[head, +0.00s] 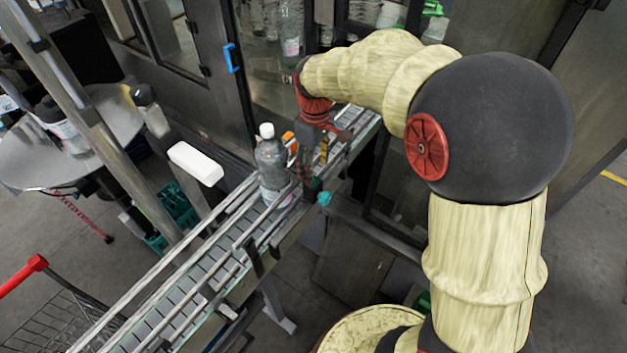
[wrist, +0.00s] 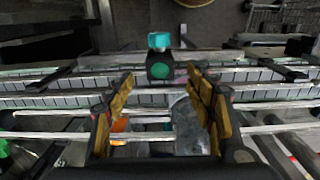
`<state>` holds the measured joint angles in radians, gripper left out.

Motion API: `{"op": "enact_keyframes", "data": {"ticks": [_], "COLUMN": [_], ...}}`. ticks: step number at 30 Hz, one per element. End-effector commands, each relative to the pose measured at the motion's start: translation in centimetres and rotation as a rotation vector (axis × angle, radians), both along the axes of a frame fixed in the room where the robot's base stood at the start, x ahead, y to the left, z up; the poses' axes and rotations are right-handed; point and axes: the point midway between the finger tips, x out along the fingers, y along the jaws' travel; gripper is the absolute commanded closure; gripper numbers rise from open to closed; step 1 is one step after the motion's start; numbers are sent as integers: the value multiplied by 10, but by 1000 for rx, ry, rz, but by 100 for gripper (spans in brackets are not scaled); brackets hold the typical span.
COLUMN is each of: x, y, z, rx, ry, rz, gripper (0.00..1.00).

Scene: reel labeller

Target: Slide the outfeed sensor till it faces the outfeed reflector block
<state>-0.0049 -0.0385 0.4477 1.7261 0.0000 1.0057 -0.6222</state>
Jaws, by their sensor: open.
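The outfeed sensor (wrist: 160,68) is a small dark block with a green face and a teal knob (wrist: 158,41). It sits on the conveyor's side rail; the knob also shows in the head view (head: 324,198). My gripper (wrist: 159,88) is open, its yellow-padded fingers apart on either side of the sensor's line, with nothing visibly held. In the head view my gripper (head: 312,170) points down over the conveyor. An orange piece (head: 289,139) stands by the far rail, partly hidden behind a bottle; I cannot tell whether it is the reflector block.
A clear bottle with a white cap (head: 271,165) stands on the slatted conveyor (head: 205,268), close to my gripper. Metal guide rails run along both sides. A white box-shaped part (head: 195,163) is beyond the far rail. A cart with a red handle (head: 24,273) is at lower left.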

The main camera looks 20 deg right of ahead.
Motion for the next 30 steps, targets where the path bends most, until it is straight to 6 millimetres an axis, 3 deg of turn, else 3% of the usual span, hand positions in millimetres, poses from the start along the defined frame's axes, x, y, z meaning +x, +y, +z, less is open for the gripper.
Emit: {"op": "enact_keyframes", "data": {"ticks": [15,27,30], "x": [-1,-1,-1], "y": [0,0,0], "z": [-67,-76,-76], "rx": [0,-1,-1], "ry": [3,1,1], "rz": [2,1,1], "gripper": [45,45,51]}}
